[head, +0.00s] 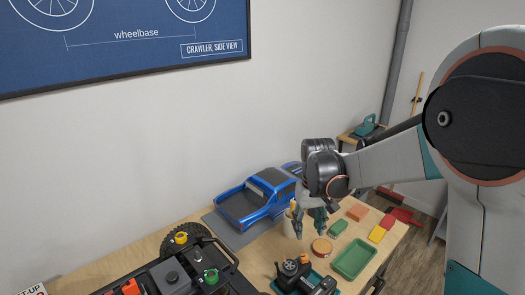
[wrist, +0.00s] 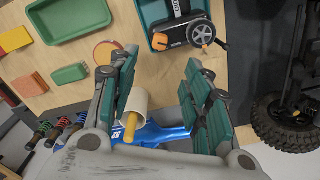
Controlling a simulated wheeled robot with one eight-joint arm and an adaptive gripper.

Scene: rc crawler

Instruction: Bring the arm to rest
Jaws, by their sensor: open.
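My gripper (head: 310,224) hangs over the table at the right of the head view, fingers pointing down. In the wrist view my gripper (wrist: 160,72) has its teal-padded fingers spread wide apart, with nothing held between the pads. A pale cup (wrist: 134,97) with a yellow-handled item in it shows below, close to the left finger. In the head view the cup (head: 290,224) is partly hidden behind the fingers. I cannot tell whether the gripper touches it.
A blue truck body (head: 258,199) sits on a grey mat behind the gripper. The crawler chassis (head: 165,275) is at front left. A transmitter (head: 305,277) lies in a teal tray. A green tray (head: 355,258) and several coloured blocks are at right. The wall stands behind.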

